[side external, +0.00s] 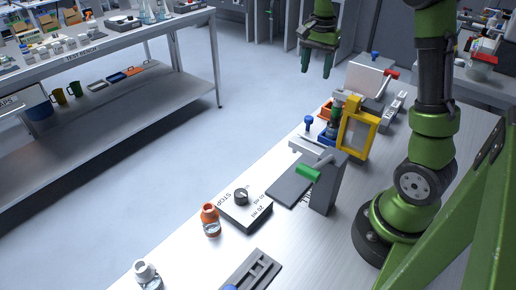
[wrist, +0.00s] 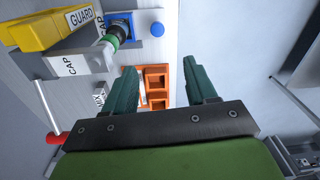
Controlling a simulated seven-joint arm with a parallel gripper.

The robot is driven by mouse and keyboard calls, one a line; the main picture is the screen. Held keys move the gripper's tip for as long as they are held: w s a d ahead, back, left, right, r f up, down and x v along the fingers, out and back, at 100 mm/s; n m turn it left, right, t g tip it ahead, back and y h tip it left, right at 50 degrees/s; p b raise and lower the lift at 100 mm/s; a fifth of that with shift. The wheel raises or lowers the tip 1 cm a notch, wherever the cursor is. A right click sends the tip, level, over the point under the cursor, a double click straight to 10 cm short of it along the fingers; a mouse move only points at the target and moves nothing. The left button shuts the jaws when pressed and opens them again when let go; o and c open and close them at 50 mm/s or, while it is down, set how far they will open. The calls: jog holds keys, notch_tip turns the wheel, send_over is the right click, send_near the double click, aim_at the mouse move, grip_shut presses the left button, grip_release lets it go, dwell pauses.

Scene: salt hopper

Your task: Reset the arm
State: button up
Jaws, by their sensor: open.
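My gripper (side external: 319,60) hangs high at the top of the side external view, beyond the far edge of the bench, with its fingers pointing down. In the wrist view my gripper (wrist: 165,90) shows two dark green fingers spread apart with nothing between them. Below the fingers are an orange tray (wrist: 157,70) and the bench edge; the right finger is over the floor side. My gripper touches nothing that I can see.
The bench (side external: 175,262) holds a yellow guard frame (side external: 372,131), a green-handled station (side external: 323,180), a STOP dial box (side external: 244,208), an orange-capped bottle (side external: 210,220), a white-capped bottle (side external: 146,275) and a grey slotted holder (side external: 251,272). A red-handled box (side external: 366,78) stands near my gripper.

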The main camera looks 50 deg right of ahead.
jog(key=s+a+r+n+t+y, duration=0.1)
jog(key=s+a+n+t, duration=0.2)
jog(key=a, duration=0.9)
jog(key=s+a+r+n+t+y, duration=0.1)
jog(key=s+a+r+n+t, duration=0.1)
jog(key=s+a+n, duration=0.6)
jog(key=a+n+t, duration=0.1)
jog(key=a, duration=0.3)
jog(key=shift+a+r+t, duration=0.15)
jog(key=shift+a+t, duration=0.15)
jog(key=shift+t, duration=0.1)
jog(key=shift+s, duration=0.1)
jog(key=shift+c, duration=0.3)
